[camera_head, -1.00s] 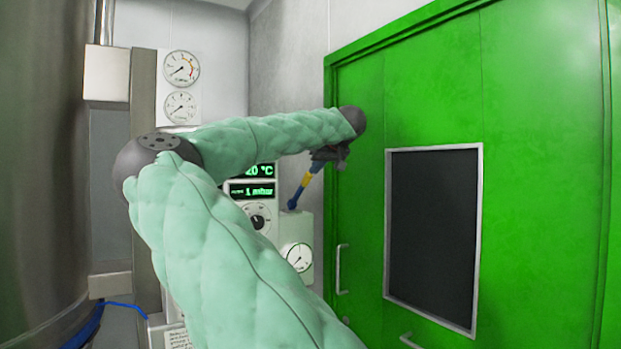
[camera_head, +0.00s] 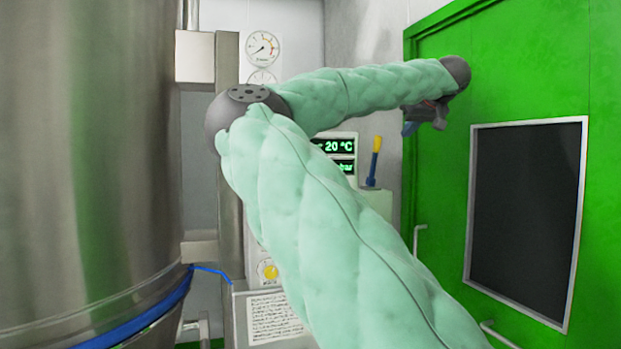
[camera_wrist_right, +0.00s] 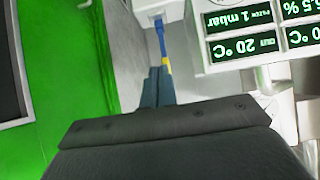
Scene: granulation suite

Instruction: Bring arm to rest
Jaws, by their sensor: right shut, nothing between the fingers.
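My right arm, in a pale green quilted sleeve, crosses the head view, and its gripper (camera_head: 412,128) hangs from the wrist at upper right. The gripper is shut and empty. In the right wrist view the shut fingers (camera_wrist_right: 157,88) point at a blue lever with a yellow end (camera_wrist_right: 163,45). In the head view this lever (camera_head: 375,162) stands on a pale box, below and left of the gripper, with a gap between them. My left gripper is not in view.
A large steel vessel (camera_head: 85,150) fills the left. A green door (camera_head: 445,160) with a dark window (camera_head: 525,215) stands at right, close to my wrist. Round gauges (camera_head: 262,47) and a green-digit display (camera_head: 338,146) are on the back wall. A label plate (camera_head: 270,317) is low.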

